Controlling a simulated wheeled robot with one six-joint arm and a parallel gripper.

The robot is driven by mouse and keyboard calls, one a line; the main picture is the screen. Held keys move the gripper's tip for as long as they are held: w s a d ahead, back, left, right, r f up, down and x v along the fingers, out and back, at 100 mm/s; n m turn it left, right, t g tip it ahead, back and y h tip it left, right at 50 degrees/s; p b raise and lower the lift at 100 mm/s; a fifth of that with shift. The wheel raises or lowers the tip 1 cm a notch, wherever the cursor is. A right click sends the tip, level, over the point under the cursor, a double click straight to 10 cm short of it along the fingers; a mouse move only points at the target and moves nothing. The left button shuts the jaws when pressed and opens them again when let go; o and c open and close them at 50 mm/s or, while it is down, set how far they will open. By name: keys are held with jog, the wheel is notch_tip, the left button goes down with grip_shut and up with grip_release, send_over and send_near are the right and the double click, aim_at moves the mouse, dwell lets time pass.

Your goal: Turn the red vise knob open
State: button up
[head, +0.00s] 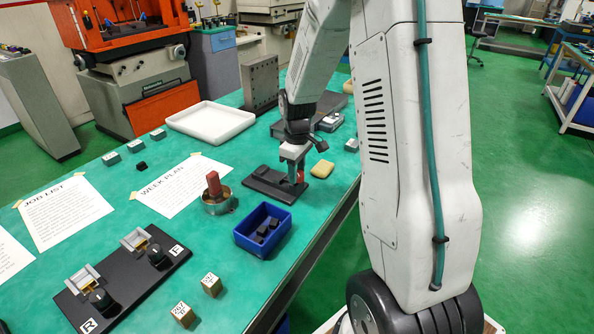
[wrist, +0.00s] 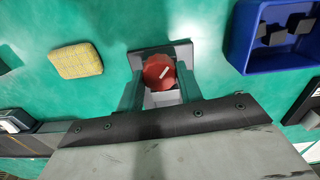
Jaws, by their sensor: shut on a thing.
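The red vise knob (wrist: 157,70) shows in the wrist view as a round, ribbed knob with a short slanted white mark on its face. My gripper (wrist: 160,80) has one finger on each side of it and is shut on it. In the head view my gripper (head: 294,170) points down at the right end of the dark vise (head: 268,184), and only a little of the red knob (head: 301,176) shows beside the fingers. Most of the vise is hidden beneath my gripper in the wrist view.
A blue bin (head: 262,232) with dark blocks stands in front of the vise. A yellow sponge (head: 322,169) lies to its right. The bench edge is close on the right.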

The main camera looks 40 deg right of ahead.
jog(key=n, duration=0.4)
jog(key=shift+n, duration=1.9)
jog(key=shift+r+n, duration=0.1)
jog(key=shift+n, duration=0.2)
jog(key=o, duration=1)
notch_tip(320, 180, up, 8)
jog(key=shift+f, duration=0.15)
